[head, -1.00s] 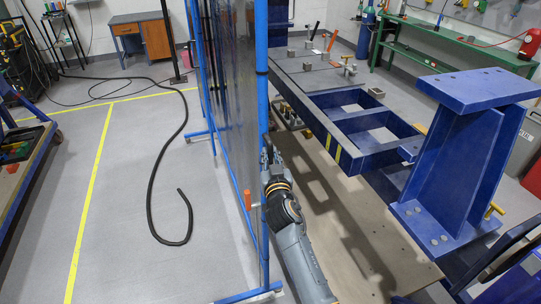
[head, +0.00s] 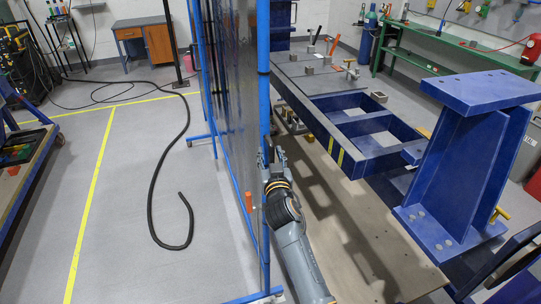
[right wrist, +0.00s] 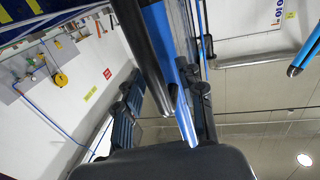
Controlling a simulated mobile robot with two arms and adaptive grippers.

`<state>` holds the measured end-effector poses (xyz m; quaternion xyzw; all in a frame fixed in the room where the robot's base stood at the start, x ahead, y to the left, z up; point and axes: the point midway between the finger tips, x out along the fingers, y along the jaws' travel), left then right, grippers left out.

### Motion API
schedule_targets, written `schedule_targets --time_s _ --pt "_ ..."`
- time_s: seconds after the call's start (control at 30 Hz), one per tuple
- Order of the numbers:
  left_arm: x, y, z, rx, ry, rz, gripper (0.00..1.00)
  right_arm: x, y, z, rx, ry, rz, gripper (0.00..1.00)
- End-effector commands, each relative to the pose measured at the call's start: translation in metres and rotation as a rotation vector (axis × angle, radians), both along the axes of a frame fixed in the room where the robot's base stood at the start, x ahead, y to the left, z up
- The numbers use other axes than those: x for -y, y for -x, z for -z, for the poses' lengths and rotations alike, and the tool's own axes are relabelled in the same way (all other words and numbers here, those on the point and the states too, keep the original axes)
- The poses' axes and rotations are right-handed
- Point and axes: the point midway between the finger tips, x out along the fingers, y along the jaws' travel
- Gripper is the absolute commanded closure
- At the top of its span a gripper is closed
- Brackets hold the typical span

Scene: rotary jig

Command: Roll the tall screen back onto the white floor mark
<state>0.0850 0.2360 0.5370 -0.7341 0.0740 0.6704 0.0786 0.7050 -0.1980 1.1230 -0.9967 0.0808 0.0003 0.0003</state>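The tall screen (head: 238,110) is a dark glossy sheet in a blue frame and stands upright at the middle of the head view. Its near blue post (head: 263,50) reaches down to a foot (head: 255,297) at the bottom edge. My right gripper (head: 271,156) is at this post, about mid-height. In the right wrist view the blue post (right wrist: 158,40) runs between the dark fingers (right wrist: 165,100); a light gap shows beside the left finger, so the fingers look open around it. My left gripper is out of view. I cannot make out a white floor mark.
A black hose (head: 155,185) lies on the grey floor left of the screen, near yellow floor lines (head: 92,195). A blue jig frame (head: 375,155) and a blue bracket (head: 465,165) stand right of my arm. A trolley (head: 25,170) is at the left edge.

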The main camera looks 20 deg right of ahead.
Motion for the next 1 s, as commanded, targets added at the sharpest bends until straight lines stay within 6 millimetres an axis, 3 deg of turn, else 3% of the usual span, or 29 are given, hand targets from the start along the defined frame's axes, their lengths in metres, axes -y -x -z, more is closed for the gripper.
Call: schedule_targets --time_s 0.17,0.4,0.6,1.0 --pt "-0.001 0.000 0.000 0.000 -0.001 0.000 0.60 0.001 0.000 -0.018 0.006 0.003 0.002 0.62" --pt "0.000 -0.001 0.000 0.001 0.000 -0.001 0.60 0.000 -0.001 -0.066 0.006 0.001 0.000 0.62" --pt "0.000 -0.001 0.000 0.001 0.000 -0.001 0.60 -0.001 -0.001 -0.093 0.003 0.001 -0.001 0.62" --pt "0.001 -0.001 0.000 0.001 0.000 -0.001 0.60 -0.001 -0.001 -0.100 0.000 0.001 -0.001 0.62"
